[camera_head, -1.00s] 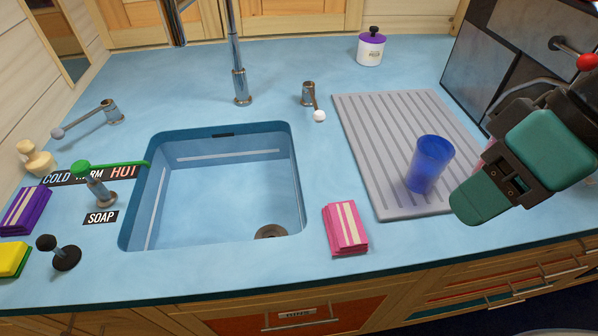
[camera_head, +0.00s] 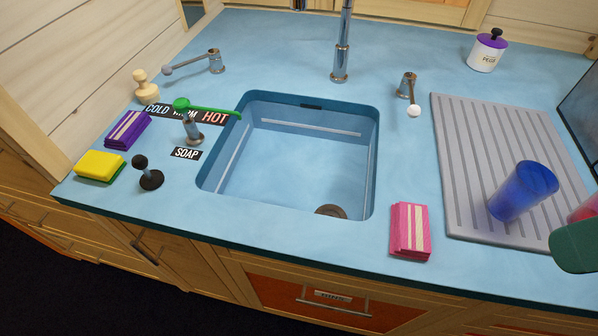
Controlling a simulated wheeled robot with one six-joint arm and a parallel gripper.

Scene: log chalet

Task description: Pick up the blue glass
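The blue glass (camera_head: 522,191) stands on the grey ribbed drying mat (camera_head: 470,150), toward the mat's front right. It looks slanted to the right in the picture; I cannot tell whether it is truly tilted. Only a green fingertip part of my gripper (camera_head: 575,246) shows, at the right edge of the view. It is to the right of and nearer than the glass, with a visible gap between them. The rest of the gripper is cut off by the frame, so its opening is hidden.
A red object (camera_head: 585,208) shows partly at the right edge, close to the glass. Pink folded cloths (camera_head: 410,231) lie left of the mat. The sink (camera_head: 228,150) is further left. A white jar with purple lid (camera_head: 487,50) stands behind the mat.

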